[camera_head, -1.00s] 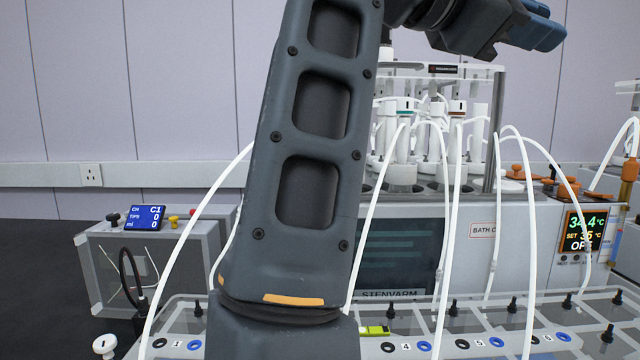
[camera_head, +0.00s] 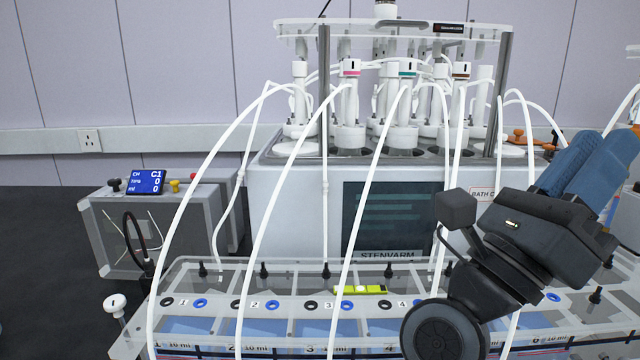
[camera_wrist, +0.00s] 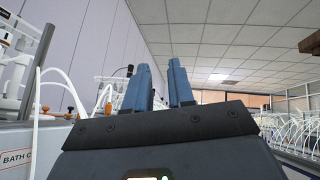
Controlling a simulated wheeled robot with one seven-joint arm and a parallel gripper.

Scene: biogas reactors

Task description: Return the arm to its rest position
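My gripper (camera_head: 600,148) is at the right of the head view, folded in front of the water bath's right side. Its two blue fingers point up and to the right. In the wrist view, my gripper (camera_wrist: 160,72) shows its fingers standing apart with an empty gap between them. Nothing is held. The wrist and a round dark joint of my arm show below it at the lower right of the head view and hide part of the tray behind.
The STENVARM water bath (camera_head: 300,205) carries several reactors with white tubes arching to the numbered tray (camera_head: 215,285) in front. A yellow-green level (camera_head: 360,290) lies on the tray. A box with a blue display (camera_head: 146,182) stands at left. A tiled ceiling fills the wrist view's upper right.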

